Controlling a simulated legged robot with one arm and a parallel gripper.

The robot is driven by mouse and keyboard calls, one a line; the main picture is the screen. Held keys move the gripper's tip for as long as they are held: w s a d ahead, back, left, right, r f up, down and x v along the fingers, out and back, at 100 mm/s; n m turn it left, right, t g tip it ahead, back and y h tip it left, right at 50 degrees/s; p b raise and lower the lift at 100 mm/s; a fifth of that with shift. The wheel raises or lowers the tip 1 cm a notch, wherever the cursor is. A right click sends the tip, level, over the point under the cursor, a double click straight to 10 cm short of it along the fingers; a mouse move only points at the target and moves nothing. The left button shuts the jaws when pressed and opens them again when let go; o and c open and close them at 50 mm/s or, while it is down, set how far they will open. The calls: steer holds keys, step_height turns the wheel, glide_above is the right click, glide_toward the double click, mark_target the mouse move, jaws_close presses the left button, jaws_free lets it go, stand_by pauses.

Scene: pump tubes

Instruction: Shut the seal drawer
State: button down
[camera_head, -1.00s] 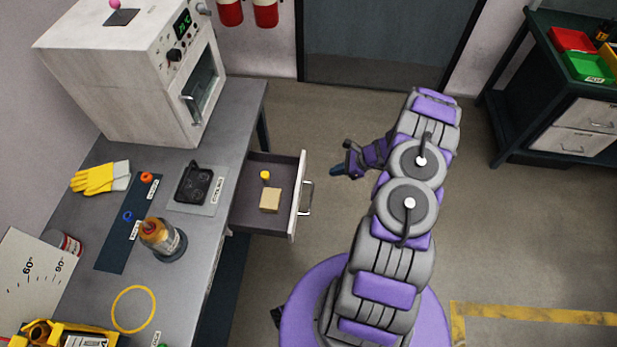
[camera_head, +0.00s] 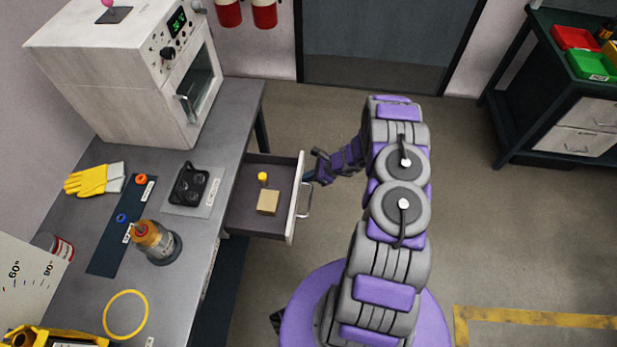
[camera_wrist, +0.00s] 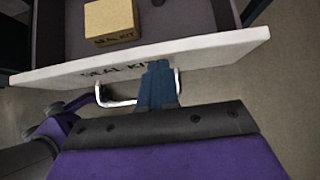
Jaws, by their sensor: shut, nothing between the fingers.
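The seal drawer (camera_head: 297,200) stands pulled out from under the workbench, with a white front and a metal handle (camera_head: 306,200). Inside lie a tan seal kit box (camera_head: 267,202) and a small yellow item (camera_head: 263,177). My gripper (camera_head: 309,176) is at the drawer's front, near the handle. In the wrist view, the shut blue fingers (camera_wrist: 157,82) are empty and lie over the handle (camera_wrist: 118,101), against or just short of the white front (camera_wrist: 215,58). Whether they touch it I cannot tell. The box (camera_wrist: 111,22) shows behind the front.
A dark shelf unit (camera_head: 535,110) stands at the right. The floor (camera_head: 480,220) between is clear.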

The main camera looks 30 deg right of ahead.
steer(key=shift+a, duration=0.2)
steer(key=shift+w+a+r, duration=0.15)
steer(key=shift+w+a, duration=0.15)
steer(key=shift+a, duration=0.3)
steer(key=w+a, duration=0.6)
steer(key=a, duration=0.2)
steer(key=w+a, duration=0.6)
steer(key=a, duration=0.3)
steer(key=shift+a+p, duration=0.15)
steer(key=shift+p, duration=0.2)
steer(key=shift+a, duration=0.15)
steer(key=shift+s, duration=0.1)
